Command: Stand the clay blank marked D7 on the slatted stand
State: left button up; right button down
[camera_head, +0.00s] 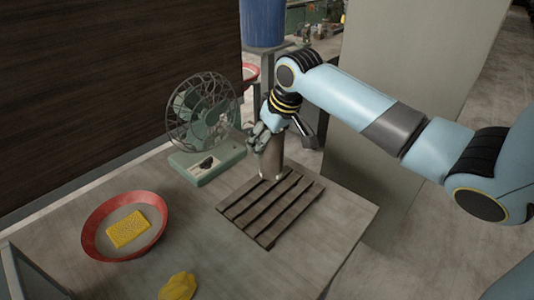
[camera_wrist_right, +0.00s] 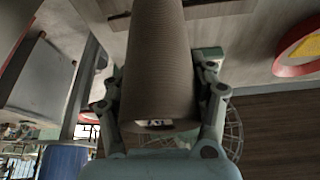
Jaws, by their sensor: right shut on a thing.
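A grey-brown cylindrical clay blank (camera_head: 271,160) stands about upright in my right gripper (camera_head: 267,140). The gripper is shut on its upper part. The blank's lower end is at the far part of the dark slatted stand (camera_head: 262,212); I cannot tell whether it touches the slats. In the right wrist view the ribbed blank (camera_wrist_right: 158,55) lies between the two fingers (camera_wrist_right: 160,88). A small white mark near its end is partly visible, but I cannot read it. My left gripper is not in view.
A green fan (camera_head: 203,115) stands left of the gripper, close by. A red bowl (camera_head: 91,232) holding a yellow sponge (camera_head: 127,229) is at the left of the table. A yellow crumpled piece (camera_head: 178,287) lies near the front. The table right of the stand is clear.

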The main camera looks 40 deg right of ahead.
aim_at(267, 154)
notch_tip(267, 154, down, 3)
jog(key=shift+f, duration=0.45)
jog(key=shift+f, duration=0.1)
jog(key=shift+c, duration=1.9)
grip_release()
jog(key=v, duration=1.2)
jog(key=shift+p, duration=0.4)
jog(key=shift+s, duration=0.1)
